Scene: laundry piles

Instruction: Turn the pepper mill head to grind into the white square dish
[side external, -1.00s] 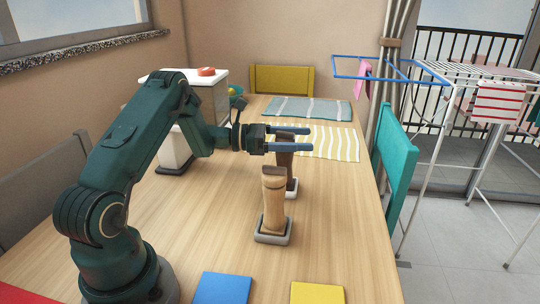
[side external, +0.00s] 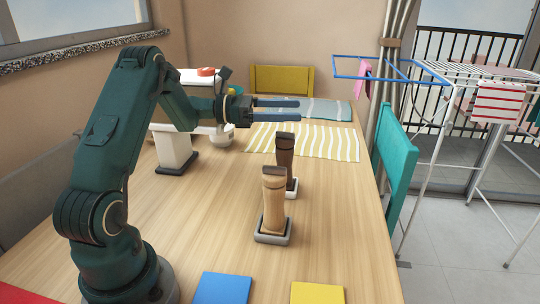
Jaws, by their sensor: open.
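A dark brown mill (side external: 285,158) stands upright in a small white square dish (side external: 292,188) on the table. A lighter wooden mill (side external: 274,205) stands upright in a grey square dish (side external: 272,238) in front of it. I cannot tell from looks alone which mill holds pepper. My gripper (side external: 298,109) is open and empty, with its fingers pointing right. It appears above the dark mill's head, apart from it. The dish floors are mostly hidden by the mills.
A striped yellow mat (side external: 330,143) and a grey-blue mat (side external: 335,110) lie behind the mills. A white bowl (side external: 222,135) and a white container on a dark base (side external: 172,150) stand left. Blue (side external: 222,288) and yellow (side external: 318,293) squares lie at the front edge. The table's right side is clear.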

